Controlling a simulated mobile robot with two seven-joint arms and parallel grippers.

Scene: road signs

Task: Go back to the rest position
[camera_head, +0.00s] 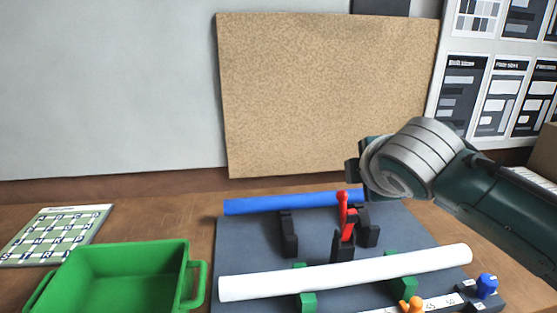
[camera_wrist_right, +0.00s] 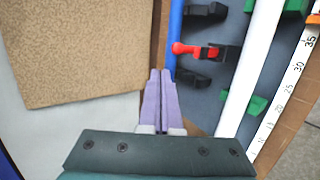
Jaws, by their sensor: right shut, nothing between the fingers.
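My right arm (camera_head: 410,160) comes in from the right in the head view, its wrist above the back right of the dark board. My right gripper (camera_wrist_right: 160,74) shows in the right wrist view, its two purple fingers together with nothing between them. The fingertips appear beside the blue tube (camera_head: 285,202) in that view; I cannot tell the height between them. The fingers are not clearly visible in the head view. My left gripper is in neither view.
A dark board (camera_head: 245,240) bears the blue tube, a white tube (camera_head: 345,274) on green supports, a red-handled clamp (camera_head: 344,215) and a ruler. A green bin (camera_head: 120,250) and lettered sheet (camera_head: 55,235) are at left. A cork board (camera_head: 330,90) stands behind.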

